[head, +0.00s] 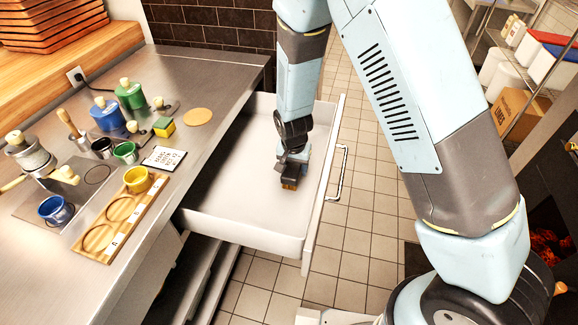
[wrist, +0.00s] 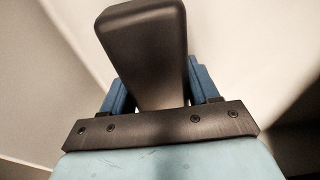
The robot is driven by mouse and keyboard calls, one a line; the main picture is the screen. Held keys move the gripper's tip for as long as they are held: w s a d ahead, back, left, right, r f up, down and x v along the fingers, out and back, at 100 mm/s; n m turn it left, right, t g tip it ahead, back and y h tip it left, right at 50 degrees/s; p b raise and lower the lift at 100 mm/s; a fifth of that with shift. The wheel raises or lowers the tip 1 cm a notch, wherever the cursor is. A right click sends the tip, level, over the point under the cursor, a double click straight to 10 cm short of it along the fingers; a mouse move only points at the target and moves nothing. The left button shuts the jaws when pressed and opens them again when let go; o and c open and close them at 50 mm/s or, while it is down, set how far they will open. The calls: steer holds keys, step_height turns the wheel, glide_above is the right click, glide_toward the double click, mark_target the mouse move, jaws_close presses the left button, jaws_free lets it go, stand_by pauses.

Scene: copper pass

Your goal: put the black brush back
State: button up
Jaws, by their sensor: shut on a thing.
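My gripper (head: 293,160) reaches down inside the open white drawer (head: 225,213), near its right wall. In the wrist view its two blue fingers (wrist: 160,95) are shut on a dark, smooth, block-shaped thing, the black brush (wrist: 147,40). In the head view the brush (head: 290,183) shows as a small dark block with an orange-brown lower part under the gripper. I cannot tell whether it touches the drawer floor. The rest of the drawer floor looks bare.
The steel counter (head: 215,85) left of the drawer holds a wooden tray (head: 95,240) with a yellow cup (head: 138,180), a blue cup (head: 55,210), a green-and-yellow sponge (head: 164,127) and several tools. The drawer's front panel and handle (head: 341,172) stand right of my gripper.

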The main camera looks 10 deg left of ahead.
mark_target(293, 165)
steer(key=o, duration=1)
steer(key=shift+f, duration=0.1)
steer(key=r, duration=0.3)
steer(key=s+r, duration=0.1)
steer(key=r, duration=0.7)
steer(key=shift+s+a, duration=0.1)
steer(key=shift+s, duration=0.2)
steer(key=shift+r, duration=0.6)
